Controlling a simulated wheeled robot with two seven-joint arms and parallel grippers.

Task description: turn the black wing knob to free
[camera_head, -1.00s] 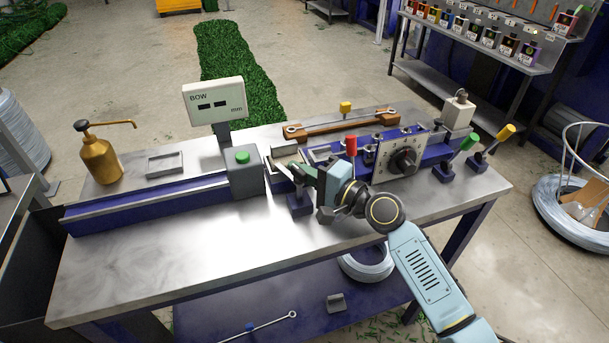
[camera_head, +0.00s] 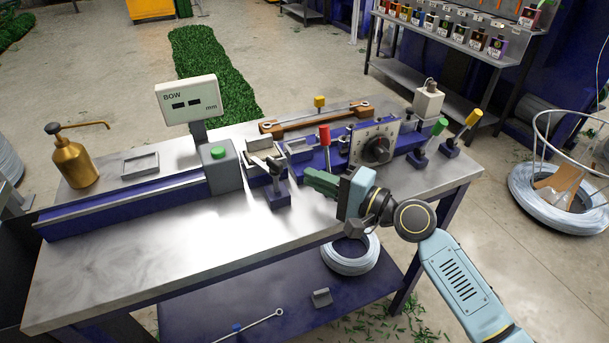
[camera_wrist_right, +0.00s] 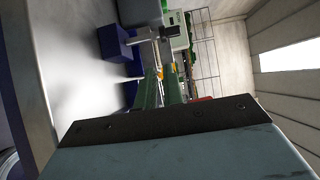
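The black wing knob (camera_head: 377,150) sits on the front of an upright grey panel (camera_head: 357,151) on the bench's blue fixture. The way its wings point is too small to tell. My right gripper (camera_head: 309,181) is left of and in front of the panel, apart from the knob, with its green fingers pointing left. In the right wrist view, the two green fingers (camera_wrist_right: 161,82) stand a little apart with nothing held between them. The knob cannot be made out in that view. My left gripper is out of view.
A blue post (camera_head: 278,193) with a metal lever stands just left of my right gripper. A red-topped lever (camera_head: 324,136) stands behind it. Green (camera_head: 440,127) and yellow (camera_head: 473,117) levers stand right of the panel. The bench's front left is clear.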

